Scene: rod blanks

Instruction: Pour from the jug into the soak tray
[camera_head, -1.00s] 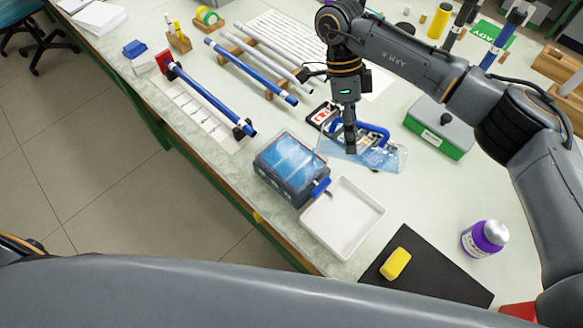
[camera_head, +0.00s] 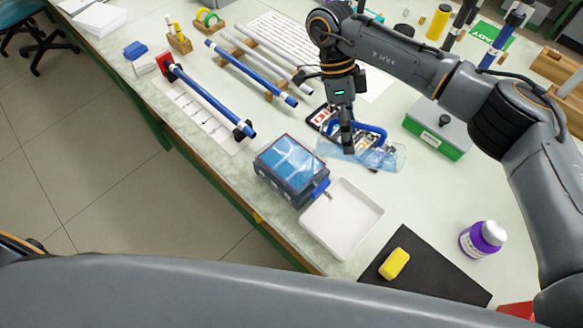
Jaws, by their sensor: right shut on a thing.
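The clear jug (camera_head: 384,159) with a blue handle (camera_head: 372,131) is in the middle of the head view and looks tipped on its side. My right gripper (camera_head: 347,148) points down and is shut on the jug by its handle; its fingers hide part of it. I cannot tell whether the jug touches the bench. A shallow white tray (camera_head: 373,209), likely the soak tray, lies in front of the jug and looks empty. My left gripper is not in view.
A dark box (camera_head: 268,173) with a blue glassy top and blue lever sits against the white tray's left side. A black mat (camera_head: 440,282) with a yellow block (camera_head: 394,264), a purple bottle (camera_head: 482,239) and a green-grey box (camera_head: 437,132) stand to the right. Rods lie at the back left.

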